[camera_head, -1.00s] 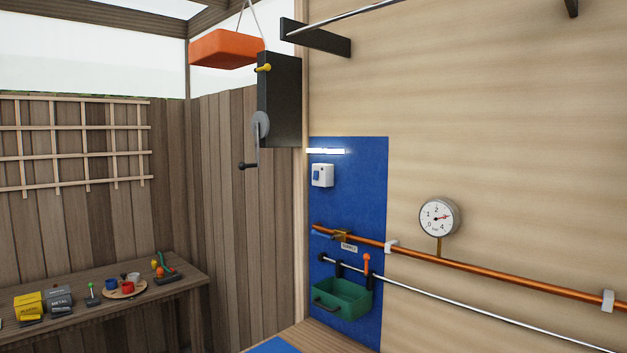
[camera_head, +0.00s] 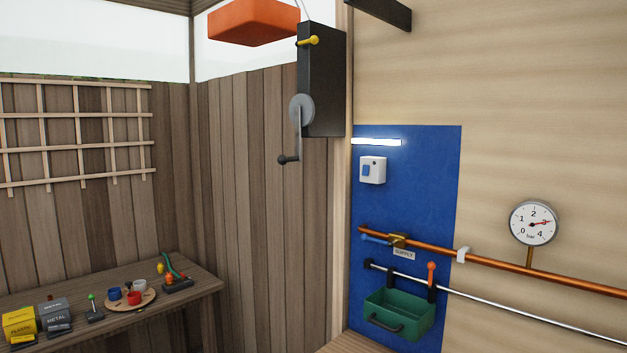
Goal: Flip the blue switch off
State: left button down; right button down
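The blue switch (camera_head: 367,170) is a small blue rocker on a white box fixed to the blue wall panel (camera_head: 425,215). A lit white light bar (camera_head: 376,142) is mounted just above it. The rocker's exact tilt is too small to tell. Neither of my grippers shows in the head view.
A black box with a hand crank (camera_head: 302,110) stands out from the wall left of the switch. Below the switch are a copper pipe (camera_head: 480,262), a green bin (camera_head: 400,315) and a pressure gauge (camera_head: 533,223) to the right. A workbench (camera_head: 200,285) with small items is at left.

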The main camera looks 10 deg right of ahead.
aim_at(366, 167)
jog(key=i+j+u, duration=0.25)
jog(key=i+j, duration=0.6)
